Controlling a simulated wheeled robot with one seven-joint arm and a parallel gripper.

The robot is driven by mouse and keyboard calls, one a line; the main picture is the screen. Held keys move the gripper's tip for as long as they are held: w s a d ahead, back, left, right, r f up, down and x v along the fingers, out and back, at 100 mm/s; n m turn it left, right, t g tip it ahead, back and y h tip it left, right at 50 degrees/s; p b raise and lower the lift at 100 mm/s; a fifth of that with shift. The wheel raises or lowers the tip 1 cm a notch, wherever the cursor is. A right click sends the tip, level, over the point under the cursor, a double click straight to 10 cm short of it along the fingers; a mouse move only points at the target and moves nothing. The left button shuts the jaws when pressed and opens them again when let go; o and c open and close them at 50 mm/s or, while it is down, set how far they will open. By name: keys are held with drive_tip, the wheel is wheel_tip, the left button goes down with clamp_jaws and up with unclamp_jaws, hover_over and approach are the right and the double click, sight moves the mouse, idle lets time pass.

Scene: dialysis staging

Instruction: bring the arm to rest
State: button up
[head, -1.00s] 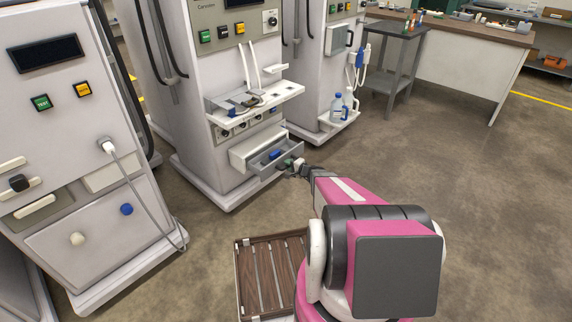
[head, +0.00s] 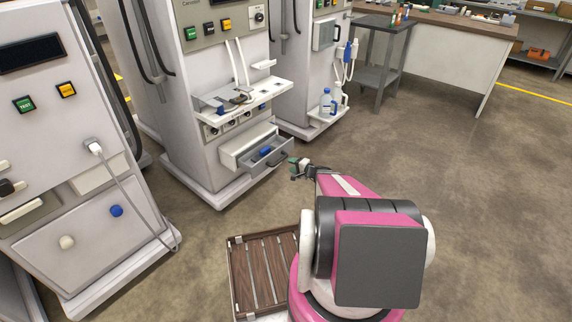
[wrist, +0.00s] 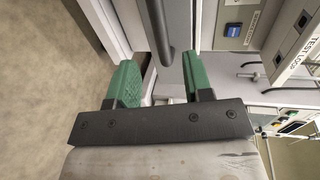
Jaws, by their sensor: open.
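My gripper (head: 298,165) is at the end of my pink arm, in front of the middle machine's open drawer (head: 283,160). In the wrist view my gripper (wrist: 157,82) shows two green fingers spread apart with nothing held between them. The drawer's dark handle (wrist: 157,35) shows ahead of the gap between the fingers. I cannot tell how far it is from the fingertips. A blue item (head: 264,151) lies in the drawer.
Dialysis machines stand at the left (head: 75,150) and middle (head: 195,120). Blue-capped bottles (head: 327,100) stand on a further machine's base. A slatted wooden platform (head: 232,275) is beside my base. The floor at right (head: 490,220) is clear.

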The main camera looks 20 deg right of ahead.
drive_tip(key=shift+v, duration=0.85)
drive_tip(key=s+a+r+n+g, duration=0.4)
drive_tip(key=s+a+g, duration=0.1)
drive_tip(key=a, duration=0.2)
drive_tip(key=s+a+r+n+g, duration=0.4)
drive_tip(key=s+a, duration=0.1)
drive_tip(key=a, duration=0.1)
drive_tip(key=s+r+n+g+h, duration=0.2)
drive_tip(key=s+r+g+h, duration=0.1)
drive_tip(key=s+r+h, duration=0.4)
drive_tip(key=s+d+h, duration=0.1)
drive_tip(key=s+h, duration=0.1)
drive_tip(key=s, duration=0.1)
drive_tip(key=shift+r+n+g, duration=0.3)
drive_tip(key=shift+n, duration=0.1)
